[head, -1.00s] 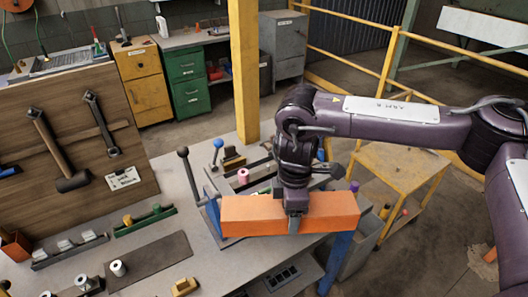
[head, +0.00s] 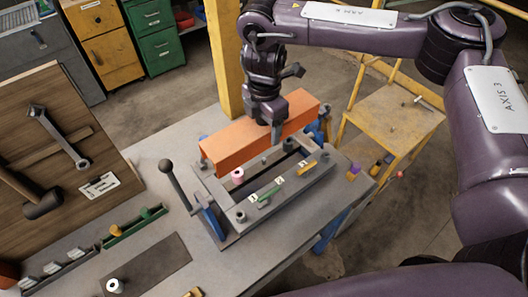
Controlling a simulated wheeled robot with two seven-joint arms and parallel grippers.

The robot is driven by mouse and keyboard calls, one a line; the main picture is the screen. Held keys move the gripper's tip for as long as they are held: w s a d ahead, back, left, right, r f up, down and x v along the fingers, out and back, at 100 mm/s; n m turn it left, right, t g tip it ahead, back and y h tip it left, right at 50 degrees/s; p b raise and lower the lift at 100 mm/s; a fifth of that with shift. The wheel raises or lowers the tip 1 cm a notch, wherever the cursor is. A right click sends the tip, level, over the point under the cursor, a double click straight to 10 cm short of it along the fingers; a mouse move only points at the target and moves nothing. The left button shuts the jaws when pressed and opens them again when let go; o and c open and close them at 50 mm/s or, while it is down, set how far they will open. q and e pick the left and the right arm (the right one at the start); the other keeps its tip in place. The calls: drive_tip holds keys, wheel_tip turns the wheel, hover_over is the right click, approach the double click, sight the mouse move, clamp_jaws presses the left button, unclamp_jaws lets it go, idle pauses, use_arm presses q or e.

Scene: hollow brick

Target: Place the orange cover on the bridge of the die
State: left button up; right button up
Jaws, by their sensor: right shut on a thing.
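The orange cover (head: 232,147) is a long box-shaped piece in the upper middle of the head view. My right gripper (head: 277,132) is shut on it near its middle, and one finger shows on its near side. The cover is at the far side of the grey die (head: 218,207), a frame with a long opening. A bar on the die, which may be the bridge, carries white labels and green and yellow pieces (head: 268,190). I cannot tell whether the cover touches the die. My left gripper is not in view.
A black-knobbed lever (head: 168,170) stands at the die's left end, and a pink-and-white roll (head: 237,176) sits on the die. The grey table (head: 150,230) holds a dark mat and small racks. A yellow post (head: 225,60) rises behind. A yellow cart (head: 395,115) stands right.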

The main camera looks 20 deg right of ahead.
drive_tip(key=f, duration=0.7)
drive_tip(key=shift+w+f, duration=0.25)
drive_tip(key=shift+f, duration=0.45)
drive_tip(key=shift+s+f, duration=0.1)
drive_tip(key=shift+f, duration=0.45)
wheel_tip(320, 180, down, 2)
drive_tip(key=shift+f, duration=0.45)
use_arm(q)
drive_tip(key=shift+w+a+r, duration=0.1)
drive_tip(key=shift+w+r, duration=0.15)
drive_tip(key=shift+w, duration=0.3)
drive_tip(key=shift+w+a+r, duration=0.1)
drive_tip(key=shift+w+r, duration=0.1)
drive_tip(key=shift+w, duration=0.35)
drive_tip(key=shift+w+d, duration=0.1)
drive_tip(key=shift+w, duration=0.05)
use_arm(e)
drive_tip(key=o, duration=1.1)
drive_tip(key=shift+f, duration=0.1)
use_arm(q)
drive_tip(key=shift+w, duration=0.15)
